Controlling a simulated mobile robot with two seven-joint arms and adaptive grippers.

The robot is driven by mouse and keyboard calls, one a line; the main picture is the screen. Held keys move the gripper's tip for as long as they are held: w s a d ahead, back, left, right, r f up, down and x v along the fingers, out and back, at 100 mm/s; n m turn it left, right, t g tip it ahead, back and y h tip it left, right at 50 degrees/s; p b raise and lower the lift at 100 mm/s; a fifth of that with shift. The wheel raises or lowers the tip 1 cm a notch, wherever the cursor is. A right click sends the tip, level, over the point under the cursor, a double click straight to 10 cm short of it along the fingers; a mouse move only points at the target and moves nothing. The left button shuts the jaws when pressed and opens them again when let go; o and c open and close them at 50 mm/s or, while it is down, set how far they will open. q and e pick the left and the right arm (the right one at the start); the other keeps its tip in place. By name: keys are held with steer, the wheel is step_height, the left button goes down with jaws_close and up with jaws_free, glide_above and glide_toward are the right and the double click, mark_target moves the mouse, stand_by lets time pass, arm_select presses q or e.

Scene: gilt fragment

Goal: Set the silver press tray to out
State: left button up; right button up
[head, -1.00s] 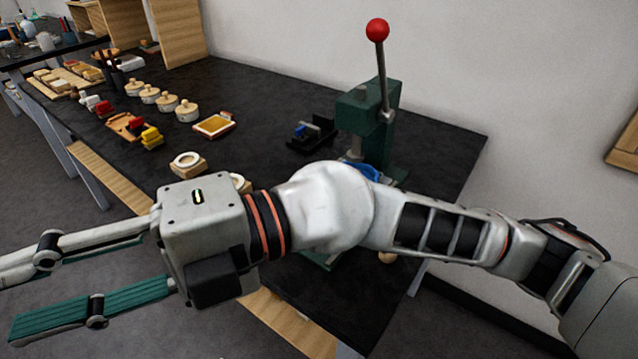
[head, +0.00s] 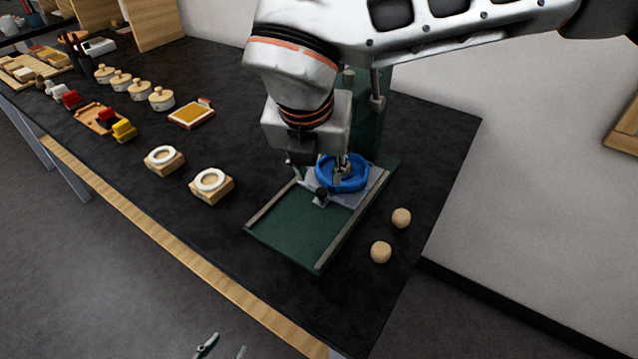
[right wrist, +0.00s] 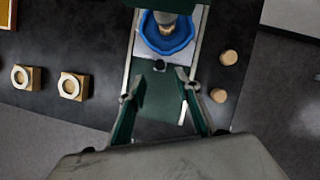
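The silver press tray (head: 347,198) sits at the back end of the rails on the green press base (head: 300,232), under the ram. It carries a blue bowl-like piece (head: 357,181) and has a black knob (head: 321,196) on its front edge. In the right wrist view the knob (right wrist: 160,66) lies just ahead of my right gripper (right wrist: 162,88), roughly centred between its spread, empty fingers. In the head view, my right wrist and arm hide those fingers and part of the press. Two fingertips of my left gripper (head: 223,348) show apart at the bottom edge, away from the table.
Two round wooden pieces (head: 391,234) stand right of the press base. Two wooden blocks with white rings (head: 210,184) stand to its left. An orange-framed tray (head: 191,113) and several lidded pots lie farther back. The rails in front of the silver tray are clear.

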mark_target(321, 192)
steer(key=x, duration=0.7)
steer(key=shift+f+b, duration=0.25)
steer(key=shift+b, duration=0.15)
steer(key=shift+a, duration=0.1)
jaws_close()
